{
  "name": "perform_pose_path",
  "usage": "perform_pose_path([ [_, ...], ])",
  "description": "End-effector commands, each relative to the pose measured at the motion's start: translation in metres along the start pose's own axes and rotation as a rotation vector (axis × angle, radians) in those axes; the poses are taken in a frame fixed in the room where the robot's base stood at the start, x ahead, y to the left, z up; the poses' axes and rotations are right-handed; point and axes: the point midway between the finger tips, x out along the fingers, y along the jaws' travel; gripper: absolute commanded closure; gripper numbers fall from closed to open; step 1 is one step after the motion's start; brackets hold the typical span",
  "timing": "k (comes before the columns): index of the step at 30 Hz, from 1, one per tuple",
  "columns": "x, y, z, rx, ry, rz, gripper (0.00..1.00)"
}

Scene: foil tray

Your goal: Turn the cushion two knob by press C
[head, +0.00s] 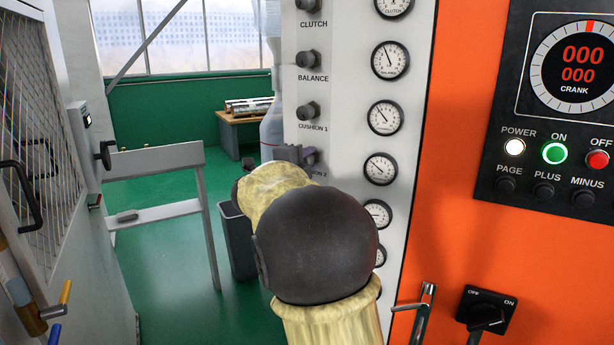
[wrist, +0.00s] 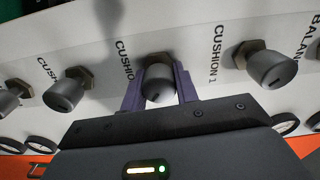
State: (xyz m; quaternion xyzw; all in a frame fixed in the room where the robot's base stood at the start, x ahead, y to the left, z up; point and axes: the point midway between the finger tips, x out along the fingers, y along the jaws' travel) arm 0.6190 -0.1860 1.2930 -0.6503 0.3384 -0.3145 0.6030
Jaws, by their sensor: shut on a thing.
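The cushion two knob (wrist: 159,84) is a dark grey cylinder with a brass-coloured base, under a partly covered label reading "CUSHIO". My gripper (wrist: 158,92) has its two purple fingers on either side of this knob and is shut on it. In the head view my gripper (head: 298,156) is at the white panel (head: 344,140), beside the partly hidden "2" label. My own arm hides most of that knob there. The cushion 1 knob (head: 306,111) is just above it; it also shows in the wrist view (wrist: 271,67), to the right.
The balance knob (head: 307,60) and clutch knob are higher on the panel. A column of gauges (head: 385,117) runs beside the knobs. An orange cabinet with a black control panel (head: 560,180) stands at right. A grey rail (head: 155,160) and a mesh door are at left.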

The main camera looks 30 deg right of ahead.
Motion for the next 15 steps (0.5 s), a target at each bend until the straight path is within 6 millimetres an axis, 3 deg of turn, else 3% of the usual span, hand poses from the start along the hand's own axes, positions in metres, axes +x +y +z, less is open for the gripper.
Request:
perform_pose_path([
  [15, -0.0001, 0.0009, 0.0003, 0.130, 0.000, 0.002, 0.93],
])
